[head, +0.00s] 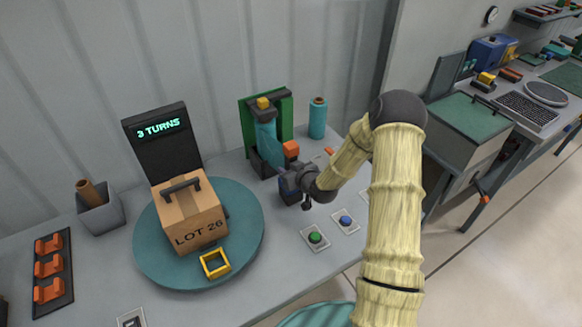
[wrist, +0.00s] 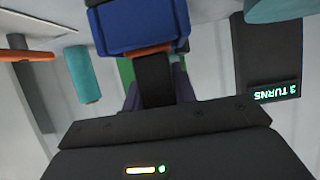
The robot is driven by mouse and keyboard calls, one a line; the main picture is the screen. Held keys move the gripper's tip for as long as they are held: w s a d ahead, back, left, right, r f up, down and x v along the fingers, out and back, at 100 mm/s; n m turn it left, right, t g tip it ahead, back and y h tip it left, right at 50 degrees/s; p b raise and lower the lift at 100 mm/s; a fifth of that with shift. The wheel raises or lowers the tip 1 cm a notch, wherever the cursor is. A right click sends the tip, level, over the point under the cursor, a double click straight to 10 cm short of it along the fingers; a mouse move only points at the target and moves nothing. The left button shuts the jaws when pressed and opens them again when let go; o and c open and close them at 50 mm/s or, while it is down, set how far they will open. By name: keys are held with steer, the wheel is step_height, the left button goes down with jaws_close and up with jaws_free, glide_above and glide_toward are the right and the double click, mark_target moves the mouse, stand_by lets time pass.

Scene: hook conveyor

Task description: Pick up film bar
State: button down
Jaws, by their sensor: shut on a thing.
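My gripper (head: 287,178) is in front of the stand at the film's lower end, shut on the film bar. The bar is mostly hidden by my gripper in the head view. In the wrist view, a blue block (wrist: 140,28) with an orange-brown strip lies close ahead, past a dark upright piece (wrist: 154,80); I cannot tell how these join the bar.
A box marked LOT 26 (head: 192,215) with a dark handle stands on a teal turntable (head: 150,262). The display behind it reads 3 TURNS (head: 158,130). A teal roll (head: 318,118) stands right of the film stand. Green (head: 315,238) and blue (head: 345,221) buttons lie in front.

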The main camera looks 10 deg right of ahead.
mark_target(288, 146)
steer(key=shift+r, duration=0.15)
step_height(288, 146, up, 10)
steer(key=shift+f+b, duration=0.1)
steer(key=shift+b, duration=1)
steer(key=shift+a+f, duration=0.1)
